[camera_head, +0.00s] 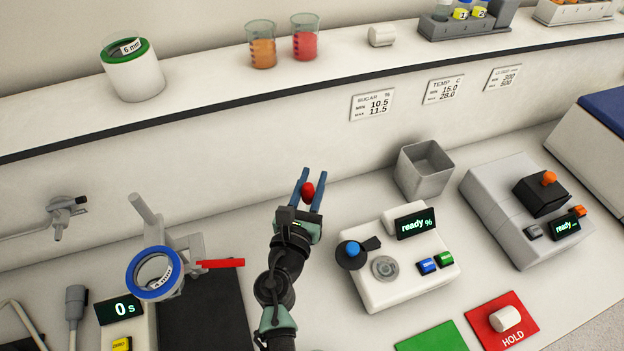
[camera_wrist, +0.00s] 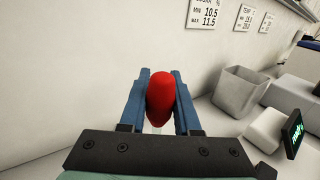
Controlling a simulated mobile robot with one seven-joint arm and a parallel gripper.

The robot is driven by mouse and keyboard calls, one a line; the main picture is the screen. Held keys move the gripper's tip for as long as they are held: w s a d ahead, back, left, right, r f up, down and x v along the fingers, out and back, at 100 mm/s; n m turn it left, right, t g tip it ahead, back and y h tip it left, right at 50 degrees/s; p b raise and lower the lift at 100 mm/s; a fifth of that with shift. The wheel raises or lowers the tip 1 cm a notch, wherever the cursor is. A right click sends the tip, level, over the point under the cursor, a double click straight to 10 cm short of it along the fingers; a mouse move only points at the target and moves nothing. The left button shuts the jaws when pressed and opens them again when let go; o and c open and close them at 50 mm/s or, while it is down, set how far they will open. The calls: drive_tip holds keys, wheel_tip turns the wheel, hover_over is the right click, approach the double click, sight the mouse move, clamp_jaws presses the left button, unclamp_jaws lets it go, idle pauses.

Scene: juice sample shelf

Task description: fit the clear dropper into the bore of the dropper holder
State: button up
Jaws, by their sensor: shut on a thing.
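My gripper (camera_head: 312,182) is raised above the bench, in front of the wall below the shelf. Its two blue fingers are shut on the red bulb of the dropper (camera_head: 307,191). In the wrist view the red bulb (camera_wrist: 160,98) sits between the fingers, and a short pale, clear piece shows below it. The rest of the dropper's tube is hidden by the fingers and the gripper body. I cannot pick out the dropper holder or its bore for certain in either view.
A grey open bin (camera_head: 426,170) and a white meter reading "ready %" (camera_head: 400,285) stand to the gripper's right. A blue-ringed device (camera_head: 155,273) with a red lever (camera_head: 221,263) stands to its left. Two beakers (camera_head: 262,48) stand on the shelf (camera_head: 210,75) behind.

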drive_tip(key=shift+f+b, duration=1.5)
drive_tip(key=shift+f, duration=0.05)
drive_tip(key=o, duration=0.9)
drive_tip(key=shift+s, duration=0.1)
